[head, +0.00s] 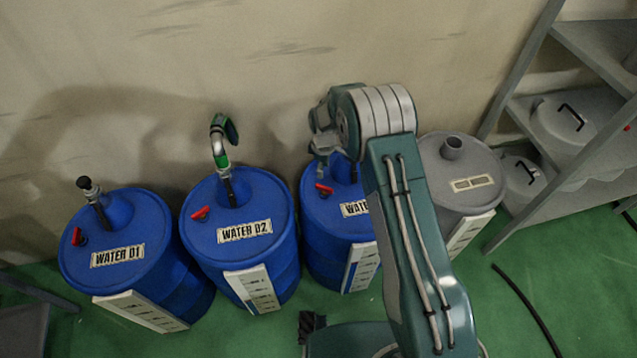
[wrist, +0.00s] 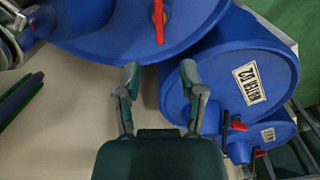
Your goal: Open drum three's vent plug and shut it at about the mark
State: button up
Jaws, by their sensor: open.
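Drum three (head: 316,252) is the blue drum right of drum D2, partly hidden behind my arm; its label shows only "WATER". Its red vent plug handle (head: 324,189) stands on the lid, and shows in the wrist view (wrist: 159,22) at the top edge. A white gauge strip (head: 361,266) is on its front; its marks are too small to read. My gripper (head: 321,157) is above the back of drum three's lid. In the wrist view my gripper (wrist: 160,76) is open, with nothing between its fingers, apart from the red handle.
Blue drums WATER D1 (head: 130,275) and WATER D2 (head: 207,235) stand left, with red handles and pipe fittings on top. A green-handled curved nozzle (head: 222,140) rises from D2. A grey drum (head: 436,165) and shelves (head: 590,60) stand right. The wall is close behind.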

send_over(324, 187)
jog(key=f, duration=0.4)
jog(key=shift+d+f, duration=0.25)
jog(key=shift+d, duration=0.15)
jog(key=f, duration=0.2)
jog(key=a+f, duration=0.1)
jog(key=f, duration=0.2)
jog(key=shift+f, duration=0.2)
jog(key=shift+d, duration=0.3)
grip_shut()
jog(key=shift+a, duration=0.1)
